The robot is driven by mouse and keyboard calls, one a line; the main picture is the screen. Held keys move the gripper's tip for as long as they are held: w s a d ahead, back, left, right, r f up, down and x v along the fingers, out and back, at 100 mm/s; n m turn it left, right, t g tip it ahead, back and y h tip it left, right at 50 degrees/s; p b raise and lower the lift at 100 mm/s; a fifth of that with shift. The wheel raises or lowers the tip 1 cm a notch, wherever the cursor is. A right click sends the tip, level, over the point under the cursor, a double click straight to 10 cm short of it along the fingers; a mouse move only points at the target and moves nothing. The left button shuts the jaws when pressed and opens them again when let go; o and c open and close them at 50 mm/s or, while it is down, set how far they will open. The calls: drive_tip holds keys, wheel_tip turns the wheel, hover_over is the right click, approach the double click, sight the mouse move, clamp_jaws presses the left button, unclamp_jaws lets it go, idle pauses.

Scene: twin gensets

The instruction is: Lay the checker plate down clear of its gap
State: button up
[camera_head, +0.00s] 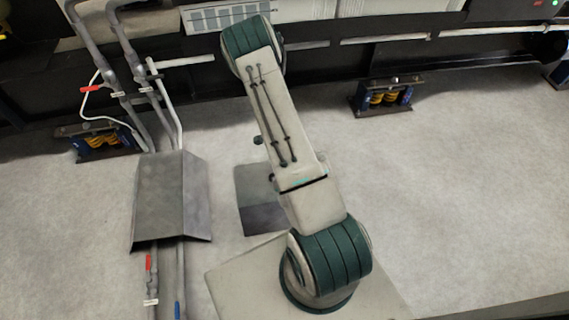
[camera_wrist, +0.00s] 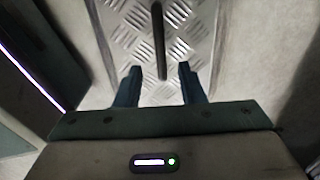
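The checker plate (camera_wrist: 200,35) shows in the wrist view as a silver sheet with raised tread and bent side edges. A dark upright bar (camera_wrist: 158,35) runs along its middle; I cannot tell whether it is a handle or a slot. My gripper (camera_wrist: 160,68) is open, with one finger to each side of the bar's near end and space between. Nothing is held. In the head view my arm hides the gripper. A grey folded plate (camera_head: 262,220) lies on the floor partly behind my arm; I cannot tell whether it is the checker plate. No gap is clearly visible.
A grey folded cover (camera_head: 165,200) sits over pipes (camera_head: 150,110) at the left. Spring mounts (camera_head: 385,95) and (camera_head: 100,140) stand along the dark frame at the back. The pale floor (camera_head: 450,190) at the right is clear.

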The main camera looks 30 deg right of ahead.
drive_tip(key=a+r+n+y, duration=0.1)
drive_tip(key=a+r+n, duration=0.25)
drive_tip(key=r, duration=0.55)
drive_tip(key=s+a+r+n+t+y, duration=0.1)
drive_tip(key=a+r+n, duration=0.25)
drive_tip(key=r, duration=0.45)
drive_tip(key=a+r+n+y, duration=0.15)
drive_tip(key=a+r, duration=0.25)
drive_tip(key=r, duration=0.5)
drive_tip(key=s+a+r+n+h, duration=0.3)
drive_tip(key=s+r+n, duration=1)
drive_tip(key=s+r, duration=0.2)
drive_tip(key=s, duration=0.2)
drive_tip(key=shift+s+r+p, duration=0.35)
drive_tip(key=shift+r, duration=0.05)
drive_tip(key=shift+a+h, duration=0.25)
